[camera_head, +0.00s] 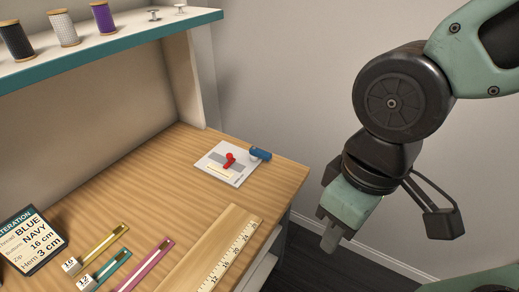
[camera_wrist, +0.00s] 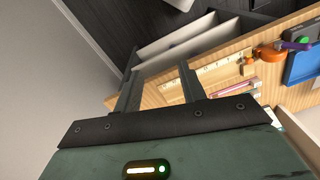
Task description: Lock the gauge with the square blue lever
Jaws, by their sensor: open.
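The gauge (camera_head: 218,171) is a pale flat plate on the wooden table near its far right corner. A red lever (camera_head: 230,159) stands on it. The square blue lever (camera_head: 260,154) sits at the plate's upper right edge. My gripper (camera_head: 329,241) hangs to the right of the table, beyond its edge and apart from the gauge. In the wrist view my gripper (camera_wrist: 158,84) has its two fingers spread with nothing held between them. I cannot make out the gauge in the wrist view.
A wooden ruler board (camera_head: 222,250) lies at the table's front edge. A shelf (camera_head: 130,39) with spools overhangs the back. A blue tray (camera_wrist: 303,65) shows at right.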

